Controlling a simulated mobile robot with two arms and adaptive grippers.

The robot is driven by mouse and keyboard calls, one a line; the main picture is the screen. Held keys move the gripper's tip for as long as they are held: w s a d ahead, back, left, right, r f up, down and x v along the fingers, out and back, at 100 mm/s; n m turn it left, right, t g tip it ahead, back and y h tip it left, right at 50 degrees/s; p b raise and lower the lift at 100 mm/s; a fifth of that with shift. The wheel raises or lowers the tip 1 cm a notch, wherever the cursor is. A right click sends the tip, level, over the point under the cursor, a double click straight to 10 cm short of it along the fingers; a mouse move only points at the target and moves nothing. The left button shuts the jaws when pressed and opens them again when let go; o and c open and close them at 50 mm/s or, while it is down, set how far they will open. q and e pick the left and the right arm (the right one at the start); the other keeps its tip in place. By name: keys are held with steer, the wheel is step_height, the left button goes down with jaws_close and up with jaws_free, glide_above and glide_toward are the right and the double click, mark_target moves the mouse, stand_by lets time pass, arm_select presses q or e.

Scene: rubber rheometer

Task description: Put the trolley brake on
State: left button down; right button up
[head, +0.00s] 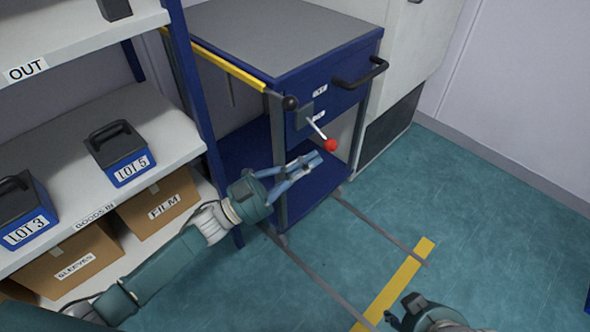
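The trolley (300,38) is blue with a grey top and stands beside the shelving. On its front is a brake lever (317,128) with a red knob (330,145), slanting down to the right from a grey plate. My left gripper (314,161) is just below and left of the red knob in the picture, its fingertips close together with nothing seen between them. It looks apart from the knob, though depth is hard to judge. My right gripper (408,310) is at the bottom edge, partly cut off, and its finger opening is unclear.
The trolley has a black handle (361,75) and a black ball (290,103) at its corner. Shelves (70,150) with labelled blue weights and boxes stand left. A pale cabinet (420,45) is behind right. Yellow tape (400,280) marks the open teal floor.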

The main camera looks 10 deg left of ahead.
arm_select(q)
steer(key=v, duration=0.3)
steer(key=shift+s+a+f, duration=0.2)
steer(key=shift+s+a, duration=0.05)
steer(key=shift+a, duration=0.05)
arm_select(e)
steer(key=shift+s+d+f, duration=0.15)
steer(key=shift+s, duration=0.3)
